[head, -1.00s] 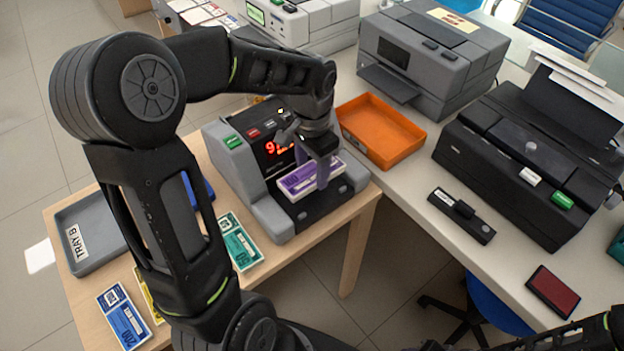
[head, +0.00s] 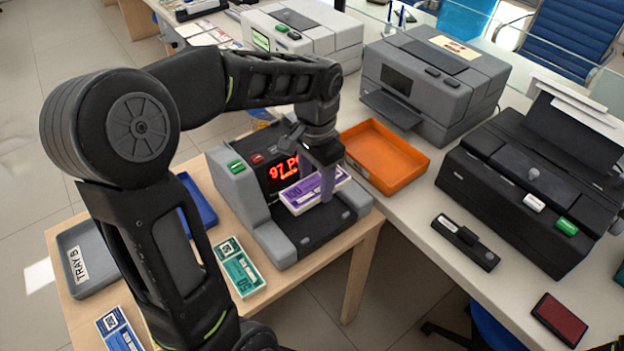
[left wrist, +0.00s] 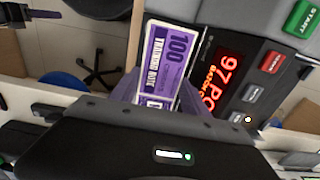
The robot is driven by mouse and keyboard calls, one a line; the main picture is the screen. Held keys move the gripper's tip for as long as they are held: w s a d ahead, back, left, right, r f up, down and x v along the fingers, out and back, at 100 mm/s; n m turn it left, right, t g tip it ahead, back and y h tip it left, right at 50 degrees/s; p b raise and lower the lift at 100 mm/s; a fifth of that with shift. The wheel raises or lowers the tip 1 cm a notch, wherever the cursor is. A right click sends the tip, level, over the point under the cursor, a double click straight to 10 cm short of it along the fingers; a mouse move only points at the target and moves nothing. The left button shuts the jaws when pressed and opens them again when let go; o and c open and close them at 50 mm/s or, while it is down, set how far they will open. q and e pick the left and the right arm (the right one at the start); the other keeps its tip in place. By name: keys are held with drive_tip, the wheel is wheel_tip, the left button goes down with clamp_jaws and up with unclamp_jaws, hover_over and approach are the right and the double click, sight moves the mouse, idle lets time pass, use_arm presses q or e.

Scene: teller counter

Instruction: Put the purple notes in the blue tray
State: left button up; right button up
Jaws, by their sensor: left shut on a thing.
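The purple notes (head: 313,190) are a banded bundle marked 100, held at the front of the grey counting machine (head: 283,236). My left gripper (head: 327,178) is shut on the bundle, with a finger across its near face. In the left wrist view the purple notes (left wrist: 164,62) sit between my fingers, beside the machine's red display. The blue tray (head: 199,203) lies on the wooden table left of the machine, partly hidden behind my left arm. My right gripper is not in view.
A grey tray labelled TRAY B (head: 84,262) stands at the table's left. Green notes (head: 239,267) and blue notes (head: 120,330) lie nearer. An orange tray (head: 384,157) sits right of the machine. Grey (head: 428,80) and black (head: 528,170) machines fill the white counter.

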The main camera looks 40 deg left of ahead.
use_arm(q)
drive_tip(key=w+d+f+n, duration=0.3)
drive_tip(key=w+d+f, duration=0.1)
drive_tip(key=w+d, duration=0.6)
drive_tip(key=shift+d+f, duration=0.4)
drive_tip(key=shift+d, duration=0.7)
